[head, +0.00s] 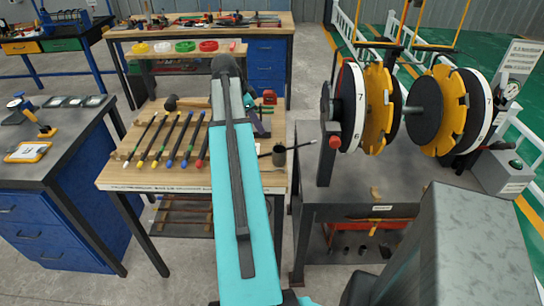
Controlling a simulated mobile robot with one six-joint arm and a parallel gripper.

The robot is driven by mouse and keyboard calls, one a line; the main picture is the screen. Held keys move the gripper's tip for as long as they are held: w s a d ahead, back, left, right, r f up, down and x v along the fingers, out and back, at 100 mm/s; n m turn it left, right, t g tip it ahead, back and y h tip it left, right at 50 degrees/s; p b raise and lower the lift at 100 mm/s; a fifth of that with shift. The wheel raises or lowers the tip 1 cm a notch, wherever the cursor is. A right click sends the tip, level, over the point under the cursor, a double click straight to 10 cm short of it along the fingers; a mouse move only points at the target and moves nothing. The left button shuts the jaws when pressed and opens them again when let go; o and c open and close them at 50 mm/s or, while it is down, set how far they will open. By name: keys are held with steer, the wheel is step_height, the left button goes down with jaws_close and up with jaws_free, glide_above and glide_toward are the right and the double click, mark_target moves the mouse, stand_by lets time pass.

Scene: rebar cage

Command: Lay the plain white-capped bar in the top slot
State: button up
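The cage fixture stands at right: two upright yellow notched rings (376,108) and (452,108), on a shaft beside white-and-black discs. Notches show around the rings, including near the top; I see no bar lying across them. My gripper is hidden beyond or behind my arm.
A grey table (345,212) carries the fixture, with a red-knobbed post (329,150) at its left. Coloured bowls (185,46) stand on a shelf behind.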

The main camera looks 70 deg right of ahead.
stand_by(0.4)
steer(key=p, duration=0.2)
glide_above(270, 153)
steer(key=w+a, duration=0.1)
steer(key=shift+f, duration=3.95)
steer(key=shift+s, duration=0.1)
steer(key=shift+d+p+x, duration=0.2)
steer(key=shift+p+x, duration=0.6)
steer(key=shift+x, duration=0.3)
steer(key=shift+p+x, duration=0.45)
steer(key=shift+x, duration=0.9)
jaws_close()
